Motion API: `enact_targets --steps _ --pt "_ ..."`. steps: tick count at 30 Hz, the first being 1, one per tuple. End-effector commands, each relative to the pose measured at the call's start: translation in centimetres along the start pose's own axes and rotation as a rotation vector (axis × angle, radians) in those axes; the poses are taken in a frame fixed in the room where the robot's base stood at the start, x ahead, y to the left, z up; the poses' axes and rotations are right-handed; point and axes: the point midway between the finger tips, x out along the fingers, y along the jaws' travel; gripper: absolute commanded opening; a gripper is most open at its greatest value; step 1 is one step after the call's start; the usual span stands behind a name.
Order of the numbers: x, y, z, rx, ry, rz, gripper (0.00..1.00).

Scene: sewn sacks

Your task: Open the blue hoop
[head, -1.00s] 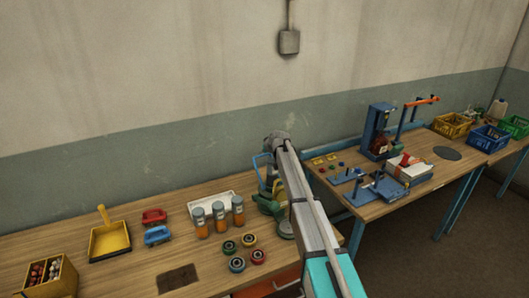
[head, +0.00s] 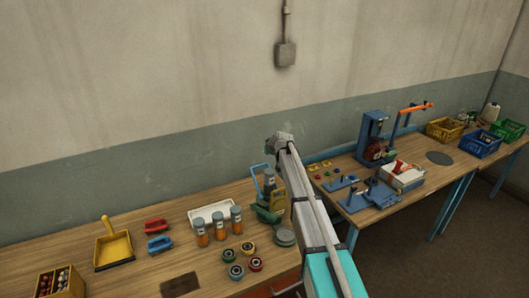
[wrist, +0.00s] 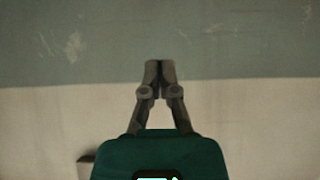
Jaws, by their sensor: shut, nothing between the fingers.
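No part is plainly a blue hoop to me. The bent blue bar (head: 256,181) stands up beside a small green and yellow device on the left bench, just left of my arm. A blue handle-shaped piece (head: 159,244) lies further left, below a red one. I cannot tell whether any of these is open or shut. My gripper (wrist: 159,73) is shut and empty in the wrist view, facing the bare wall. In the head view my arm reaches over the gap between the benches.
The left bench (head: 70,248) holds a yellow dustpan (head: 115,249), a white tray (head: 213,212) with orange-filled jars in front, and a box of balls (head: 60,283). The right bench (head: 405,203) holds a blue press (head: 374,138) and crates (head: 481,143). A grey box hangs on the wall.

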Motion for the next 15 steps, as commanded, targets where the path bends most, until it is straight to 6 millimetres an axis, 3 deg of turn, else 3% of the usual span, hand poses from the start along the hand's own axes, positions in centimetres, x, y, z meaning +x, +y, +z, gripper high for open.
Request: enact_targets --steps 6,15 --pt "-2.3 0.0 -0.8 0.0 0.0 0.0 0.0" --pt "-3.7 0.0 -1.2 0.0 0.0 0.0 0.0"
